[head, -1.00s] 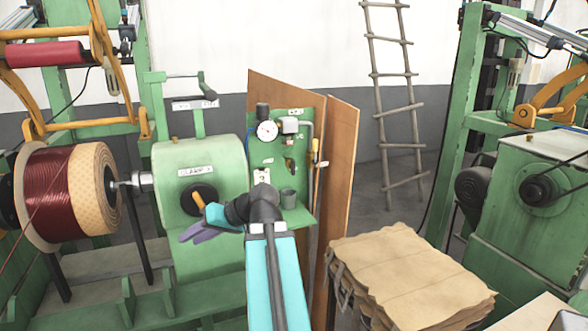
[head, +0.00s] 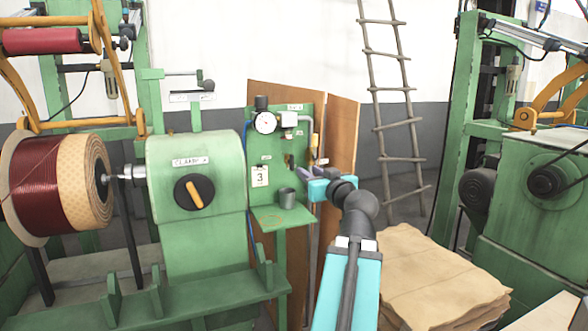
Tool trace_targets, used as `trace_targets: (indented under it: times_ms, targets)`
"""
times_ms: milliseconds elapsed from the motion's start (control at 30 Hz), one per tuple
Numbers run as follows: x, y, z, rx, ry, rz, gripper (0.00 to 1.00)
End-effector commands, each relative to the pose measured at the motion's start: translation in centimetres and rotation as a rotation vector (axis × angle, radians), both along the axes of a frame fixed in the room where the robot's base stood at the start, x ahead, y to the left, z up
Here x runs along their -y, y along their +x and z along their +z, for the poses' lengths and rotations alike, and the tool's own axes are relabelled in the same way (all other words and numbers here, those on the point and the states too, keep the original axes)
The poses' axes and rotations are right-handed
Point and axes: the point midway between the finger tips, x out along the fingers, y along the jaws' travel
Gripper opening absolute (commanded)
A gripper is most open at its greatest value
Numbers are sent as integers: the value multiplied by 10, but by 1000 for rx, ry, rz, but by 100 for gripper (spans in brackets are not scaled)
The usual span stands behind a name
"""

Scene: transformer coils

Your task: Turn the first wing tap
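The green panel (head: 264,212) carries a small dark fitting with a brass tint (head: 289,161), right of centre; it looks like the wing tap, but it is too small to tell which way its wing points. The fingers point left toward the panel. They are small and partly overlap the panel and tool behind, so I cannot tell their opening or any contact.
A round gauge (head: 264,122) sits at the panel's top, above a card marked 3 (head: 260,177). A grey cup (head: 286,197) stands on the panel's shelf. The clamp housing (head: 196,150) with its orange-handled knob (head: 194,193) is left. Stacked brown sheets (head: 440,270) lie right.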

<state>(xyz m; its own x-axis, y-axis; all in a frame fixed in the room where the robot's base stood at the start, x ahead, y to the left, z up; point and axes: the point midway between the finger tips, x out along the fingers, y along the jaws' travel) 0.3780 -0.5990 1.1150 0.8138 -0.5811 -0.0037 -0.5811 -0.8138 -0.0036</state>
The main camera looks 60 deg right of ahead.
Motion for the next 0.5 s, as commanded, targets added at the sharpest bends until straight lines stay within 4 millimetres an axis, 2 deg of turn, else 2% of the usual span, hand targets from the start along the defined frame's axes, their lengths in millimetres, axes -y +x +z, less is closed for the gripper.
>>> trace_targets:
  times_ms: [500]
  targets:
    - [5, -5, 2, 2, -6, -12, 29]
